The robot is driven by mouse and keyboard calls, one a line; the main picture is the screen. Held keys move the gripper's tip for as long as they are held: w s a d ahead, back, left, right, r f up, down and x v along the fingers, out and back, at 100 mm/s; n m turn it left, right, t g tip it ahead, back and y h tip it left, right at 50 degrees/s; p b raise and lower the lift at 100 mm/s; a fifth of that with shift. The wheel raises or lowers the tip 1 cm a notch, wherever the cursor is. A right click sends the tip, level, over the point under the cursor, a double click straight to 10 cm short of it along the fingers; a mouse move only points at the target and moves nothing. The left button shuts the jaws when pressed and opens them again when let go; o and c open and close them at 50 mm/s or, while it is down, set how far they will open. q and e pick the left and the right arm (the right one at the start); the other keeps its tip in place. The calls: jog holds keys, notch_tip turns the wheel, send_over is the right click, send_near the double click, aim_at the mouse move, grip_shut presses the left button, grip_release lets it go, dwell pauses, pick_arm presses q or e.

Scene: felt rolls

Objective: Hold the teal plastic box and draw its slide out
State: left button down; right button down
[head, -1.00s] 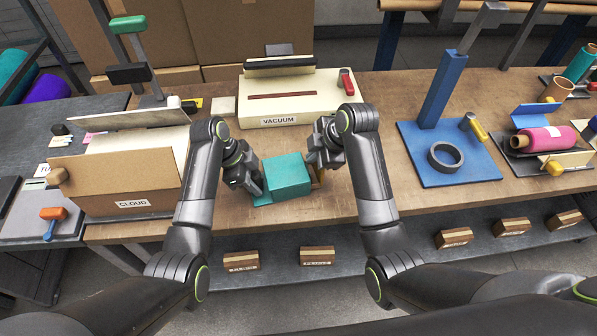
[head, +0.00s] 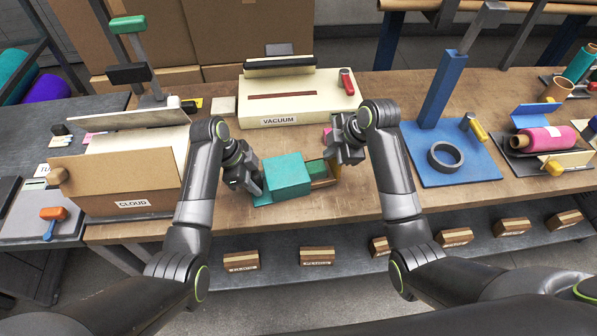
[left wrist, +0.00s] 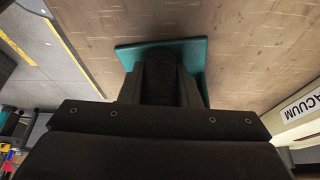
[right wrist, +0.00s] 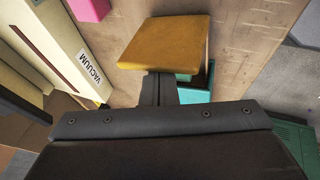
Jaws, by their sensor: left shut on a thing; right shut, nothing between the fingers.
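The teal plastic box (head: 286,175) lies on the wooden bench, and its slide (head: 321,173) sticks out to the right, showing a green inside. My left gripper (head: 256,188) is shut on the box at its left end; the left wrist view shows a teal edge (left wrist: 203,60) around the fingers. My right gripper (head: 338,160) is shut with nothing between its fingers, close to the slide's outer end. In the right wrist view the slide's yellow-brown end plate (right wrist: 165,42) is at the fingertips, partly covering the teal box (right wrist: 196,96). Exact finger contact is hidden.
A cream VACUUM unit (head: 300,105) stands behind the box. A pink block (head: 327,134) is near my right gripper. The CLOUD box (head: 120,180) is at left, a blue stand (head: 455,172) at right. Bench in front is clear.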

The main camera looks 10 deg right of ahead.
jog(key=shift+w+d, duration=0.1)
jog(key=shift+d, duration=0.6)
jog(key=shift+a, duration=0.15)
jog(key=shift+r, duration=0.1)
jog(key=shift+r, duration=1.65)
jog(key=r, duration=0.1)
jog(key=a+r, duration=0.1)
jog(key=r, duration=0.1)
jog(key=shift+r, duration=0.25)
